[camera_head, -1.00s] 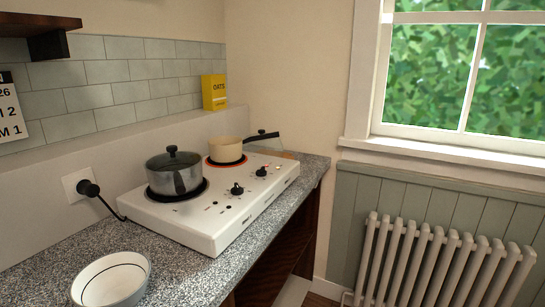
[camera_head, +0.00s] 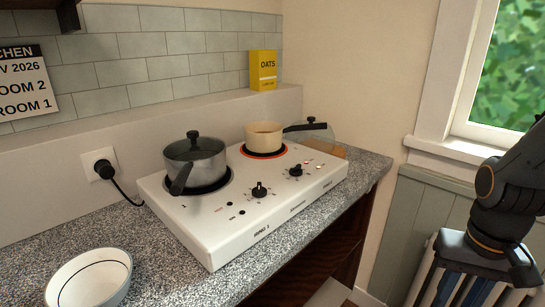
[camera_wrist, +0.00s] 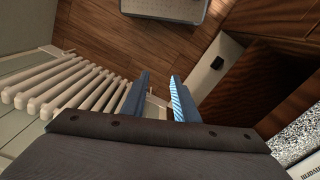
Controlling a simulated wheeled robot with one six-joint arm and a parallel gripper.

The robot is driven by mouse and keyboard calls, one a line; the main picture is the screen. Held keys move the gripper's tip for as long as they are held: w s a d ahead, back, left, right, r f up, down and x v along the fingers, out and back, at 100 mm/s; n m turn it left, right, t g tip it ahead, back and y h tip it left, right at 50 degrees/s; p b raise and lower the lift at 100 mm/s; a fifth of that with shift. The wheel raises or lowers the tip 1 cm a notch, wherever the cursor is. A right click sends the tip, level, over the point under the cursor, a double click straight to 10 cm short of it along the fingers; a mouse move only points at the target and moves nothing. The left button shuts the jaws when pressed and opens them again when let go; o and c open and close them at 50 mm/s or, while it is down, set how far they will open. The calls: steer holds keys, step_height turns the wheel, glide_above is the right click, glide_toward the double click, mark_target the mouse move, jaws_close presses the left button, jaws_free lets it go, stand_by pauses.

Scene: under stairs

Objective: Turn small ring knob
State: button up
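A white two-ring hob (camera_head: 215,235) sits on the speckled counter. The left ring (camera_head: 222,183) is dark under a steel lidded pot (camera_head: 195,160). The right ring (camera_head: 246,152) glows orange-red at its edge under a cream pan (camera_head: 264,136). Which knob serves the smaller ring I cannot tell. My gripper (camera_head: 490,260) is at the far right, well away from the hob, over the radiator. In the wrist view its blue fingers (camera_wrist: 157,95) are apart and empty.
A white bowl (camera_head: 90,282) stands at the counter's front left. The pot's black handle (camera_head: 180,180) points toward the hob's front. A white radiator (camera_wrist: 65,88) and a window ledge (camera_head: 440,150) are on the right.

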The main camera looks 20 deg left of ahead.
steer(key=w+a+r, duration=0.4)
steer(key=w+a, duration=0.3)
steer(key=w, duration=0.2)
steer(key=m+t+h, duration=0.2)
steer(key=m+t, duration=0.2)
glide_toward(295, 166)
steer(key=shift+p+x, duration=0.8)
steer(key=shift+x, duration=2.95)
steer(key=shift+s+d, duration=0.1)
jaws_close()
